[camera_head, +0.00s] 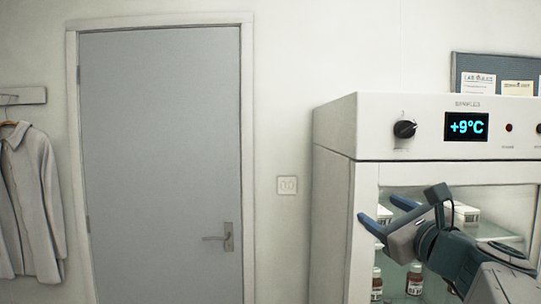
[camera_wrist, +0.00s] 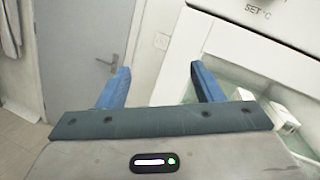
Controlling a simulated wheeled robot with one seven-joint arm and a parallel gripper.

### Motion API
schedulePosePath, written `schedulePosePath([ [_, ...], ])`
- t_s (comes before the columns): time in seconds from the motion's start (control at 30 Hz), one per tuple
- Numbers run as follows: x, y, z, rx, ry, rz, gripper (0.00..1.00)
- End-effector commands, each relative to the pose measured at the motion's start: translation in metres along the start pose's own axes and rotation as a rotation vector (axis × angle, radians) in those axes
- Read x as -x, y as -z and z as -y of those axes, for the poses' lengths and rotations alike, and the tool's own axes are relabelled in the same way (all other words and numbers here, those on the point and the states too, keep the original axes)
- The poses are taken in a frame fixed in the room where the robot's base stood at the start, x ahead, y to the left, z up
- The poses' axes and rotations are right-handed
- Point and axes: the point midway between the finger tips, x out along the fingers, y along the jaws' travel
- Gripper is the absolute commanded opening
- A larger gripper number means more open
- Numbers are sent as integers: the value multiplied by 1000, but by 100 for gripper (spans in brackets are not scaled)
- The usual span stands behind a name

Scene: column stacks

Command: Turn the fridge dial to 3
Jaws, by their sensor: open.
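The fridge (camera_head: 334,190) is a white cabinet with a glass front at the right of the head view. Its dial (camera_head: 405,129) is a black round knob on the top panel, left of a display (camera_head: 466,126) reading +9°C. The dial's number marks are too small to read. My gripper (camera_head: 381,212) has blue fingers, open and empty, below the dial in front of the glass. In the wrist view the open fingers (camera_wrist: 160,88) point toward the wall.
Bottles (camera_head: 415,279) and white boxes (camera_head: 466,212) stand behind the glass. A red indicator (camera_head: 509,128) is right of the display. A grey door (camera_head: 160,160), a wall socket (camera_head: 287,185) and a hanging coat (camera_head: 30,200) are to the left. The space before the door looks clear.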

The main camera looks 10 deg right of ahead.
Motion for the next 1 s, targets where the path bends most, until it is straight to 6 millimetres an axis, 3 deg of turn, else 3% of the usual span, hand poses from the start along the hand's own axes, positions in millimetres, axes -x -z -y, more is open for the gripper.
schedulePosePath([
  [0.03, 8, -14, 28, -71, 81, 43, 60],
  [0.1, 19, -28, 58, -161, 167, 107, 60],
  [0.2, 34, -43, 88, -251, 253, 181, 60],
  [0.4, 42, -57, 111, -319, 314, 245, 60],
  [0.57, 22, -62, 119, -321, 314, 245, 60],
  [1.0, -60, -78, 149, -320, 313, 244, 60],
])
